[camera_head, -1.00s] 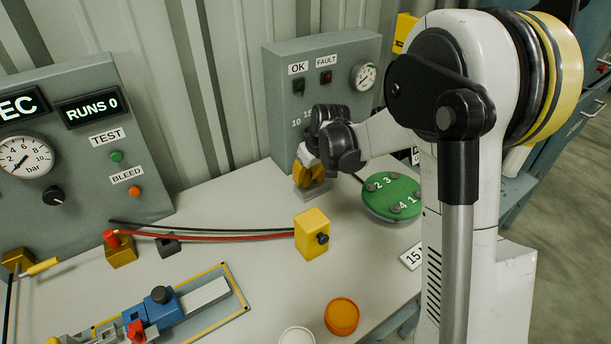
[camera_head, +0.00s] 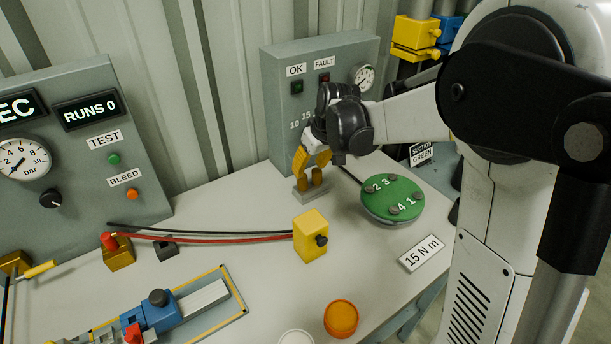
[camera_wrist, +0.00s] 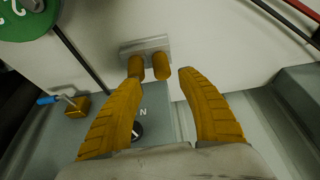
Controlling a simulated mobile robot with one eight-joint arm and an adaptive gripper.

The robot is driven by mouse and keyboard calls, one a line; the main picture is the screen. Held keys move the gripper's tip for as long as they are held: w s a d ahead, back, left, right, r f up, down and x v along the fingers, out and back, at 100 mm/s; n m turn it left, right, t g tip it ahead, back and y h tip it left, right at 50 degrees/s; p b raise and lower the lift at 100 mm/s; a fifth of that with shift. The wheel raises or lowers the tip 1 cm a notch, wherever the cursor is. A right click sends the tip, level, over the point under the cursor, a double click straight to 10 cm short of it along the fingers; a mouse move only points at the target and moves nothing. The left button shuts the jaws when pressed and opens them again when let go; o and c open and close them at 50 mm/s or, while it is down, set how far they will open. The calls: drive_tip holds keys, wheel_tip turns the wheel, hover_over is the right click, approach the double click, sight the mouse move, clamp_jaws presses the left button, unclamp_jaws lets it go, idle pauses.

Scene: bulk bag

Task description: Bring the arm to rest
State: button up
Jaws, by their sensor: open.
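My gripper (camera_head: 312,157) is at the back of the bench, in front of the grey control box. Its yellow fingers point down and are spread apart, with nothing held between them. In the wrist view the open fingers (camera_wrist: 161,70) reach toward a small grey block with two brass-coloured pegs (camera_wrist: 148,47). The pegs lie near and partly between the fingertips in that view; I cannot tell the exact gap. The block (camera_head: 311,191) also shows in the head view, just below the fingertips. My arm comes in from the right.
The grey control box (camera_head: 277,95) stands close behind my gripper. A green numbered disc (camera_head: 392,196) is to its right. A yellow block (camera_head: 311,238) with hoses is in front. An orange cup (camera_head: 341,318) and a blue clamp fixture (camera_head: 160,312) are nearer the front.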

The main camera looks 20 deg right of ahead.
drive_tip(key=s+r+m+t, duration=0.1)
drive_tip(key=s+r, duration=0.4)
drive_tip(key=s, duration=0.2)
drive_tip(key=s+r+m, duration=0.1)
drive_tip(key=s+r, duration=0.3)
drive_tip(key=s, duration=0.3)
drive_tip(key=s+f+m+t+h, duration=0.1)
drive_tip(key=s+f, duration=0.1)
drive_tip(key=s, duration=1.1)
drive_tip(key=shift+a+f+m+t, duration=0.3)
drive_tip(key=shift+a+t, duration=0.1)
drive_tip(key=shift+a, duration=0.1)
